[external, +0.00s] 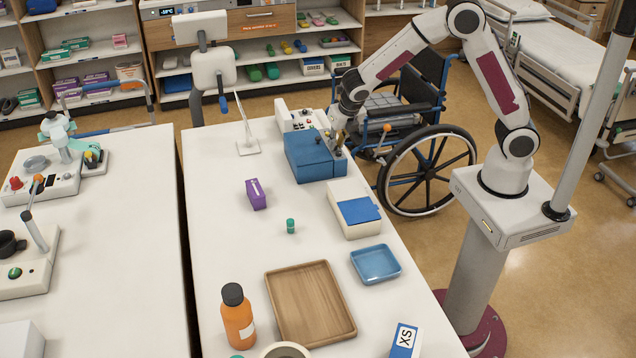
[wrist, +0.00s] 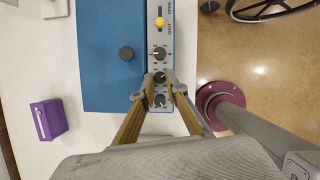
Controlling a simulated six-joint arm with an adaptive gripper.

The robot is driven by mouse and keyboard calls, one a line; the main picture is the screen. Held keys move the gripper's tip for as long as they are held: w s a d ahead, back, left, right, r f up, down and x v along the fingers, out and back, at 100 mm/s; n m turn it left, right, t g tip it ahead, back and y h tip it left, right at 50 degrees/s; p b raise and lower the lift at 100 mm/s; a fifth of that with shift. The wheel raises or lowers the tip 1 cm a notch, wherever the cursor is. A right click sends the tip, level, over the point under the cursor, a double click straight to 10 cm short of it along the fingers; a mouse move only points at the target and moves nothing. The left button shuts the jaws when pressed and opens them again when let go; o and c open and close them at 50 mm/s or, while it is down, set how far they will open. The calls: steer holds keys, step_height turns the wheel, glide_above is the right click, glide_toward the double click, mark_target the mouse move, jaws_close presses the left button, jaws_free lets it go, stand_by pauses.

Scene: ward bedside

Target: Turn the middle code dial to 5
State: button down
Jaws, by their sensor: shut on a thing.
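A blue box (external: 306,158) stands on the white table near its right edge, and it fills the upper left of the wrist view (wrist: 108,85). Its grey panel (wrist: 160,38) carries three dark dials in a row. The top dial (wrist: 159,53) and the bottom dial (wrist: 159,100) are free. The middle dial (wrist: 159,75) sits between my fingertips. My gripper (external: 338,139) is shut on this middle dial, and its fingers also show in the wrist view (wrist: 160,82). The fingers partly hide the dial, and its number is too small to read.
A yellow slider (wrist: 159,22) beside OPEN and SHUT lettering is on the panel. A purple box (external: 256,194), a green-capped vial (external: 291,226) and a white box with blue lid (external: 355,209) stand nearby. The wheelchair (external: 420,165) is beyond the table edge.

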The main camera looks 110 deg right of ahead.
steer(key=shift+w+m, duration=0.1)
steer(key=shift+m, duration=0.5)
steer(key=c, duration=2.3)
jaws_free()
steer(key=shift+n, duration=0.5)
steer(key=shift+s+n+t+y, duration=0.15)
steer(key=shift+n+t, duration=0.1)
steer(key=shift+n, duration=0.5)
steer(key=shift+s+n+t+y, duration=0.15)
steer(key=shift+n+t, duration=0.1)
steer(key=shift+n, duration=0.5)
steer(key=shift+d+n+t, duration=0.1)
steer(key=shift+n+t, duration=0.2)
steer(key=shift+n, duration=0.2)
steer(key=shift+s+n+t+y, duration=0.1)
steer(key=shift+n+t+y, duration=0.25)
steer(key=shift+n, duration=0.95)
